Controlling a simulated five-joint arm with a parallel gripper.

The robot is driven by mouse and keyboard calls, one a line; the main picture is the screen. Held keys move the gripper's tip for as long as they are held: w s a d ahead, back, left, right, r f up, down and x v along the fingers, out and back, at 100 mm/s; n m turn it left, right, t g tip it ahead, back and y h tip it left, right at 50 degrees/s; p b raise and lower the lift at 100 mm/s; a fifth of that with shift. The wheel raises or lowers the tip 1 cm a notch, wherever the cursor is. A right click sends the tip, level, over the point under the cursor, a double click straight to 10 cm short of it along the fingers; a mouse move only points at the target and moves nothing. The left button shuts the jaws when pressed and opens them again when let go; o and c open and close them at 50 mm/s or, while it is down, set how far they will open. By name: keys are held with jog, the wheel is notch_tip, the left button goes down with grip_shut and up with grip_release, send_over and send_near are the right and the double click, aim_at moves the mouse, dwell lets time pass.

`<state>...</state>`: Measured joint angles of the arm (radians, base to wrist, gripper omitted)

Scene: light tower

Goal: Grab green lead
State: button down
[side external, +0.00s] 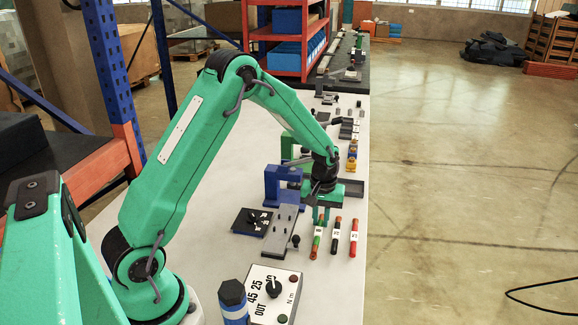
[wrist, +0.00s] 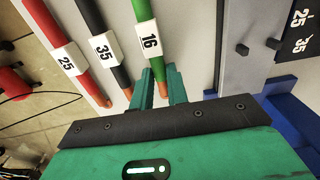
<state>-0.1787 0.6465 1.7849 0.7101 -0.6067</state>
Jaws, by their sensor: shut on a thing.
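The green lead (side external: 317,243), with a white 16 tag, is the leftmost of three leads in the side external view. In the wrist view the green lead (wrist: 141,14) runs from the top edge down to my gripper (wrist: 161,78). My gripper (side external: 322,218) is low at the table and shut on the lead near its copper-coloured end, one finger on each side. The black lead (side external: 335,238), tagged 35, and the red lead (side external: 354,240), tagged 25, lie beside it, apart from the fingers.
A grey block with dark levers (side external: 281,232) and a blue bracket (side external: 280,184) stand left of the leads. A torque box (side external: 272,295) with a dial and a blue-black cylinder (side external: 233,300) stand in front. The table's right edge is close to the red lead.

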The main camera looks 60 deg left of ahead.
jog(key=shift+r, duration=0.8)
notch_tip(320, 180, up, 2)
jog(key=shift+r, duration=0.2)
jog(key=s+d+r, duration=0.4)
jog(key=d+r, duration=0.3)
jog(key=d, duration=0.4)
